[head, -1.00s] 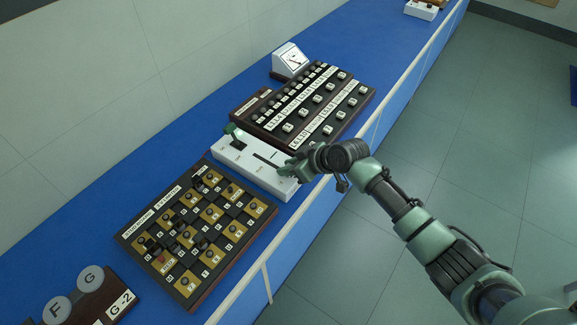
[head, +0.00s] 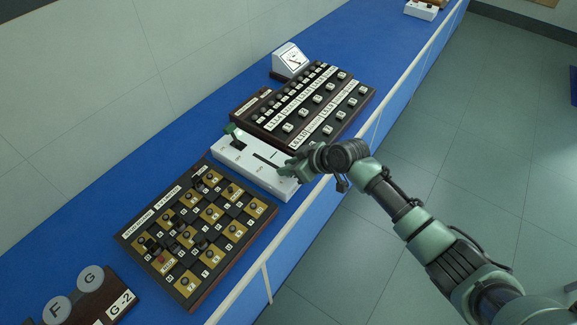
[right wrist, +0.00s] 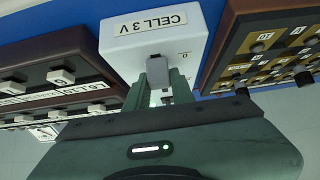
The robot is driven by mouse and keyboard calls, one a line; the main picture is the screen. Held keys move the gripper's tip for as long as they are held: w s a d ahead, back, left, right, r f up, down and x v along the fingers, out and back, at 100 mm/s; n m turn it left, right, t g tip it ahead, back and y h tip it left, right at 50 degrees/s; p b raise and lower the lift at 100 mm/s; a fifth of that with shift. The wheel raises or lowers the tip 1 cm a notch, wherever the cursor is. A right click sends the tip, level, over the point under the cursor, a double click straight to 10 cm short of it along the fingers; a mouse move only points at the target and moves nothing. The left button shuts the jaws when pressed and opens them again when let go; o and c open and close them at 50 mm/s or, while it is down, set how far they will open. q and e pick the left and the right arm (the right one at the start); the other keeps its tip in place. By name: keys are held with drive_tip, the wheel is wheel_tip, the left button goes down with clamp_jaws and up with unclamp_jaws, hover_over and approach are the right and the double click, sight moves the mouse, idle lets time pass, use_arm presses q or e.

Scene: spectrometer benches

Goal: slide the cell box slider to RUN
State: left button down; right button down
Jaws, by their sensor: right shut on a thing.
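My right gripper (right wrist: 160,90) is shut on the grey slider knob (right wrist: 157,66), one finger on each side. The knob is hidden by the gripper in the head view. My left gripper is not in view.
A dark board with tan squares and knobs (head: 238,240) lies close on one side of the box. A dark switch panel (head: 345,112) stands close on the other side. A white meter (head: 290,62) is behind. A pale rail (head: 330,180) runs along the bench's front edge.

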sight(258, 156)
drive_tip(key=shift+w+a+f+b, duration=0.15)
drive_tip(key=shift+a+b, duration=0.1)
drive_tip(key=shift+b, duration=0.05)
drive_tip(key=w+a+b, duration=0.1)
drive_tip(key=a, duration=0.1)
drive_tip(key=w+a+b, duration=0.3)
drive_tip(key=a+b, duration=0.1)
drive_tip(key=shift+w+a, duration=0.15)
drive_tip(key=shift+w, duration=0.15)
drive_tip(key=shift+s+d, duration=0.2)
drive_tip(key=shift+d, duration=0.1)
drive_tip(key=c, duration=1.3)
unclamp_jaws()
drive_tip(key=shift+o, duration=0.5)
drive_tip(key=shift+w+a, duration=0.15)
drive_tip(key=shift+b+v, duration=0.4)
drive_tip(key=shift+v, duration=3.55)
